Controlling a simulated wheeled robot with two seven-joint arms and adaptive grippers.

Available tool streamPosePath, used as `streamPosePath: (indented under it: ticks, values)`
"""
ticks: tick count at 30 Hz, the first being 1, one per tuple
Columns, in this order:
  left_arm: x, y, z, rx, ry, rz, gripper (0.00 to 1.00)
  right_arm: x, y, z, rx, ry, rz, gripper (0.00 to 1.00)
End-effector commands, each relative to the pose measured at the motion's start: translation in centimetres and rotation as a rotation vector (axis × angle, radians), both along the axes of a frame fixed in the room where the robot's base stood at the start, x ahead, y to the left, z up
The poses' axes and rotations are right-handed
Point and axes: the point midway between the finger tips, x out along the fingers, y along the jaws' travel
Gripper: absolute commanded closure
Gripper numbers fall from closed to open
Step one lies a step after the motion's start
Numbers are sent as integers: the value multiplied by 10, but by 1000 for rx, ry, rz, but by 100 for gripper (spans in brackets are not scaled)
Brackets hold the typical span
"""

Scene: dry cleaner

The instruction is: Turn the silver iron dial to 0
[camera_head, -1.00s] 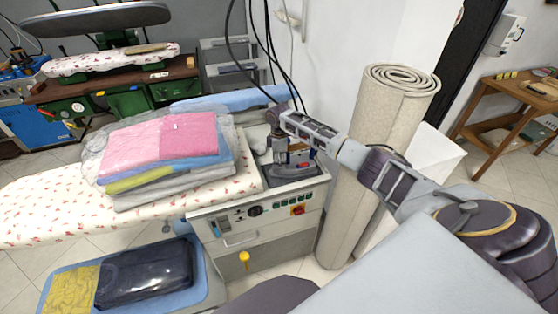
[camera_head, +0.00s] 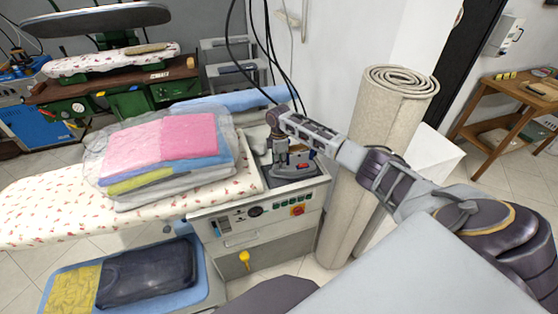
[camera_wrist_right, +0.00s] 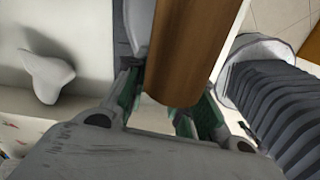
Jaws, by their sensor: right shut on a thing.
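The silver iron (camera_head: 304,168) sits on the top of the ironing station's cabinet, partly hidden by my right gripper (camera_head: 280,160), which points down at it. In the right wrist view, the green-padded fingers of my right gripper (camera_wrist_right: 172,112) are shut on either side of a brown cylindrical handle (camera_wrist_right: 190,50). The handle's rounded end lies between them and covers part of the fingertips. A grey ribbed part (camera_wrist_right: 285,105) runs along the right. I cannot make out the iron's dial or its setting. My left gripper is not in view.
The control cabinet (camera_head: 258,240) stands under the iron. A flowered ironing board (camera_head: 45,208) with folded, wrapped clothes (camera_head: 160,145) lies to the left. A rolled carpet (camera_head: 385,120) stands close to my right forearm. Black cables hang behind the iron.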

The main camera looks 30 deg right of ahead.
Motion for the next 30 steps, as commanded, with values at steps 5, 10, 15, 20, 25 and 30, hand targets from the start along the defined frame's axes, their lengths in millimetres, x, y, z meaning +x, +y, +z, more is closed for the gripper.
streamPosePath:
  ticks: [5,10,15,20,25,30]
  values:
    - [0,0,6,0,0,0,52,0,1,1,2,0,77,99]
    - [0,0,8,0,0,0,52,0,0,1,1,0,110,99]
    - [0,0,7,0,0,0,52,0,0,1,1,0,113,99]
    - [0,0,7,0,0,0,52,0,0,1,1,-1,113,68]
    - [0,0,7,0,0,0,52,0,0,0,0,0,112,51]
    - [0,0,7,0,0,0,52,0,0,0,0,0,112,51]
